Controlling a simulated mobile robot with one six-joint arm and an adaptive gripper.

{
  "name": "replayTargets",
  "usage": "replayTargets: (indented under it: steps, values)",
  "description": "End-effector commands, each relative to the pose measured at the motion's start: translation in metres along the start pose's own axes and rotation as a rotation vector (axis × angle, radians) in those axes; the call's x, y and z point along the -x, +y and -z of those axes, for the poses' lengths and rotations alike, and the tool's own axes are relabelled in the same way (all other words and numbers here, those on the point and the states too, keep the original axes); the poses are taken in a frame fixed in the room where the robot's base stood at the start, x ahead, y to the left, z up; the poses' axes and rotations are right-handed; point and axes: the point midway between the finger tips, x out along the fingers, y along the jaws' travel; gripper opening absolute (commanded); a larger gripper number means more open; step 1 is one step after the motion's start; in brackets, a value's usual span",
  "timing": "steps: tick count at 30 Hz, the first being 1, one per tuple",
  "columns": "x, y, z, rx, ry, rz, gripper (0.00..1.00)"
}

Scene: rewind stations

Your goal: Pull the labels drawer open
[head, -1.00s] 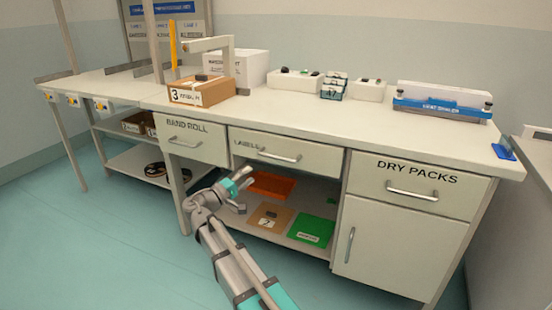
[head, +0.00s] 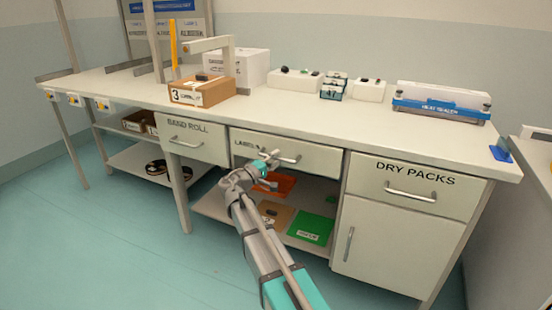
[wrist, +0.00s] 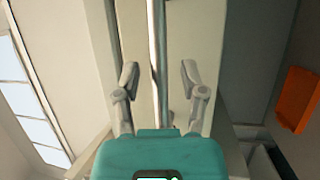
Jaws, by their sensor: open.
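The labels drawer (head: 318,158) is the middle drawer under the bench top and looks shut, its front in line with its neighbours. My gripper (head: 274,159) is in front of it and partly hides its label and its bar handle (head: 291,160). In the wrist view the drawer front (wrist: 182,30) fills the middle, and the handle (wrist: 156,45) runs up the picture as a metal bar. My gripper (wrist: 159,78) is open, with one finger on each side of the bar. Neither finger visibly touches the bar.
The band roll drawer (head: 193,146) is to the left and the dry packs drawer (head: 415,186) to the right. A shelf below holds an orange tray (head: 283,186), which also shows in the wrist view (wrist: 298,98), and a green tray (head: 312,228). The floor in front is clear.

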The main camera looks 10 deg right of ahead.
Motion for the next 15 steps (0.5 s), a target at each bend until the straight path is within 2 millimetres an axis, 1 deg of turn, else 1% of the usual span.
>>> replayTargets:
  steps: [10,11,15]
  values:
    - [-0.0026,-0.0001,-0.0002,0.000,0.000,0.000,0.54]
    - [-0.0025,-0.0001,-0.0002,0.000,0.000,0.000,0.50]
    - [-0.0024,-0.0001,-0.0001,0.000,0.000,0.000,0.24]
